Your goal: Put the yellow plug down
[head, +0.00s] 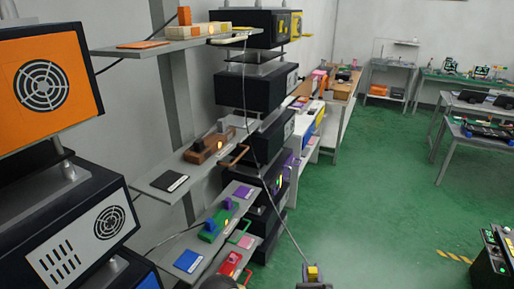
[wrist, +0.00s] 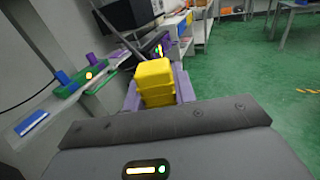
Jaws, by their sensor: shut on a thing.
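The yellow plug (wrist: 155,82) is a blocky yellow piece held between the two purple fingers of my gripper (wrist: 157,92) in the wrist view. My gripper is shut on it. In the head view the plug (head: 313,271) is a small yellow block at the bottom, in front of my gripper (head: 313,279), clear of the shelves and over the green floor. A thin grey cable (head: 272,190) runs from near the plug up towards the black units.
Lower shelves at the left hold a brown fixture (head: 208,148), a black pad (head: 170,181), a green fixture with blue knob (head: 211,228), a blue pad (head: 188,261) and red parts (head: 230,264). Black units (head: 248,88) stack behind. Green floor (head: 370,190) is open to the right.

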